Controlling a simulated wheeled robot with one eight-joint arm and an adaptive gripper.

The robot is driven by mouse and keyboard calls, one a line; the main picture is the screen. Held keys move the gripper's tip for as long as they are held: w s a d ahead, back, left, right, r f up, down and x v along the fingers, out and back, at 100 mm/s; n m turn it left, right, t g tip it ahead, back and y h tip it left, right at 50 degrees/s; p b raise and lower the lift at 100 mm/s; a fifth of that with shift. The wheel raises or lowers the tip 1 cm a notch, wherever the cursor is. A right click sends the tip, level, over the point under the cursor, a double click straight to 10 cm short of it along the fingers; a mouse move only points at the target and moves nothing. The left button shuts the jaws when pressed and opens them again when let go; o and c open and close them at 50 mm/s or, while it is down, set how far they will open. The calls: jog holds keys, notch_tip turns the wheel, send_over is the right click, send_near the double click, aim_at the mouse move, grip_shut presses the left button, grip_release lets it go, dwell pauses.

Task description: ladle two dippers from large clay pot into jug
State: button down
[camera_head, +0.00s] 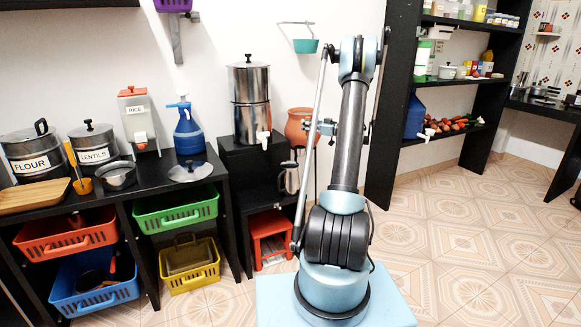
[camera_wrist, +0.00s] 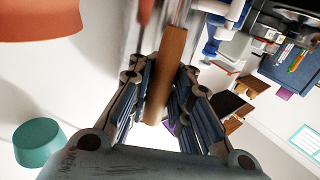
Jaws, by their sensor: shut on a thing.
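The large clay pot (camera_head: 301,127) stands on the black stand at the back wall, partly hidden by my arm; an orange-brown rounded body, likely this pot, shows in the wrist view (camera_wrist: 40,18). A metal jug (camera_head: 289,178) stands lower, in front of the pot, partly covered by a thin rod in front of it. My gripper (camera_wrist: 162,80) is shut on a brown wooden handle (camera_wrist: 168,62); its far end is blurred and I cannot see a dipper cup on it. In the head view my gripper (camera_head: 326,128) is mostly hidden behind my arm, beside the pot.
A tall steel dispenser (camera_head: 249,103) stands left of the pot. A teal cup (camera_head: 305,46) hangs on the wall above and also shows in the wrist view (camera_wrist: 39,142). A red stool (camera_head: 268,237) is below. Black shelves (camera_head: 394,110) stand right; the tiled floor there is clear.

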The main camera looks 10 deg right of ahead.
jog(key=shift+r, duration=0.1)
jog(key=shift+r, duration=1.45)
